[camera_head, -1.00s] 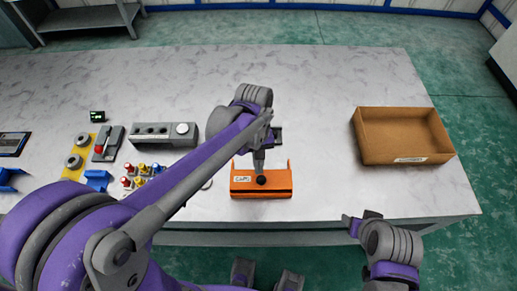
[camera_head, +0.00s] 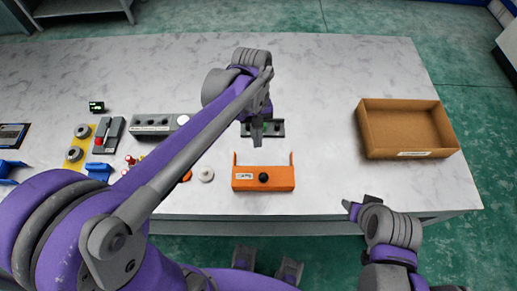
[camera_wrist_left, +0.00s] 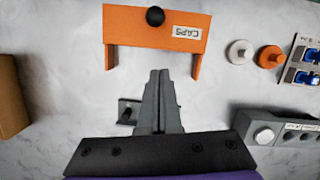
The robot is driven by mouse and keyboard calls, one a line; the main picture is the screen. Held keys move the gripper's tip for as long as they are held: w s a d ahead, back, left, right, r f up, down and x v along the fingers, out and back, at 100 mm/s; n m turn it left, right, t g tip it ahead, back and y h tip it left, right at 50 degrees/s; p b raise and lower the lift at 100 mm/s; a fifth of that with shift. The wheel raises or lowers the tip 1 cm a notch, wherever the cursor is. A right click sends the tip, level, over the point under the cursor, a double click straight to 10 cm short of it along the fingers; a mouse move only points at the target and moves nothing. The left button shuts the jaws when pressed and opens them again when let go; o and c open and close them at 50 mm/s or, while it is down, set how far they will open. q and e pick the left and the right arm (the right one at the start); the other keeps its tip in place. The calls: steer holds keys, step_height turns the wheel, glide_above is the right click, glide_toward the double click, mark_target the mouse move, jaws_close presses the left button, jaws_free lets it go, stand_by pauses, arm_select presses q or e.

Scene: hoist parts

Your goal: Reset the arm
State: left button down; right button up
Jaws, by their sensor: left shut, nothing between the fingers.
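My left gripper (camera_head: 257,138) is shut and empty, above the table behind the orange part. In the left wrist view its closed fingers (camera_wrist_left: 159,75) point toward the open side of the orange part. The orange part (camera_head: 246,186), labelled CAPS, has a black knob and two prongs. It stands on the table near the front edge, apart from the fingers, and also shows in the left wrist view (camera_wrist_left: 140,27). My right gripper (camera_head: 358,206) is beyond the table's front edge; its finger gap is not clear.
A dark grey bracket (camera_head: 276,129) lies close to my left gripper, partly hidden by it. An open brown box (camera_head: 411,155) stands at the right. A grey block with holes (camera_head: 150,121) and a white round piece (camera_head: 206,174) lie left. The back of the table is clear.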

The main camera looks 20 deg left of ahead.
arm_select(q)
steer(key=s+v, duration=0.1)
steer(key=v, duration=0.5)
steer(key=shift+w+d+r, duration=0.15)
steer(key=shift+w+r, duration=0.05)
steer(key=s+a+f+m+t+y, duration=0.1)
steer(key=s+a+f+m+t, duration=0.4)
steer(key=s, duration=0.6)
step_height(320, 180, down, 3)
steer(key=t+p, duration=0.1)
steer(key=t, duration=0.1)
steer(key=shift+s+a+r+t, duration=0.2)
steer(key=shift+a+t, duration=0.1)
steer(key=shift+t, duration=0.1)
